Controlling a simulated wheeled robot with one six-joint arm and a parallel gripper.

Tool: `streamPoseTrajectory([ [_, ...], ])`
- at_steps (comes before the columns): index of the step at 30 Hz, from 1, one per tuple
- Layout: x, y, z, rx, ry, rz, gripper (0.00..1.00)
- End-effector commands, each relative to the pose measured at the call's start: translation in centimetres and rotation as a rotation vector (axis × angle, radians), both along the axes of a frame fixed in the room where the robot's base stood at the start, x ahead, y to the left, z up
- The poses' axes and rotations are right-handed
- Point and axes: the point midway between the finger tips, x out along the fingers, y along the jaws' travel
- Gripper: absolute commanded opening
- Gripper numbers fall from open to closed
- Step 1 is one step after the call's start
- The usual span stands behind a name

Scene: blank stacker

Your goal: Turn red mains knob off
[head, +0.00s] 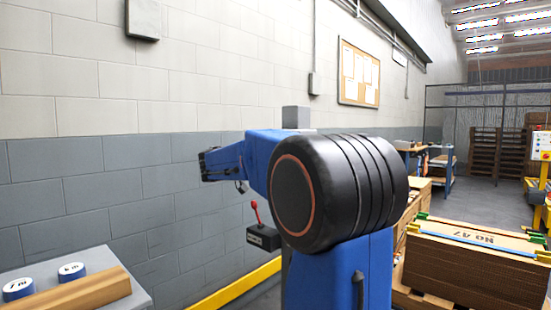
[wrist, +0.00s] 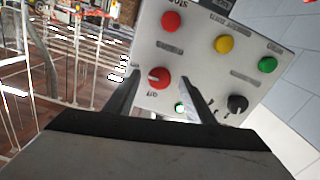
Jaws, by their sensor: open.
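In the wrist view a pale control panel (wrist: 200,55) shows at a tilt. The red mains knob (wrist: 160,77) sits low on its left part, with a white mark on its left side and a small label below it. My gripper (wrist: 161,84) is open. Its two dark fingers appear on either side of the red knob, with a gap around it; I cannot tell how far the tips are from the panel. In the head view my arm's large black joint fills the middle, and I cannot make out the gripper's fingers there.
The panel also bears a red button (wrist: 171,20), a yellow button (wrist: 224,44), a green button (wrist: 267,65), a black knob (wrist: 237,104) and a small green lamp (wrist: 180,107). In the head view, stacked blanks (head: 475,265) stand at right and a block wall (head: 90,185) at left.

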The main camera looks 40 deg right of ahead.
Motion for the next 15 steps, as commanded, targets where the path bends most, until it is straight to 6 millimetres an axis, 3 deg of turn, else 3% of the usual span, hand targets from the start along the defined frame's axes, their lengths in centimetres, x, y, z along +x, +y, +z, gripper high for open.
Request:
streamPoseTrajectory([
  [12, 0.04, -0.64, 0.01, 0.0, 0.0, 0.001, 0.49],
  [15, 0.04, -0.63, 0.0, 0.0, 0.0, 0.001, 0.25],
])
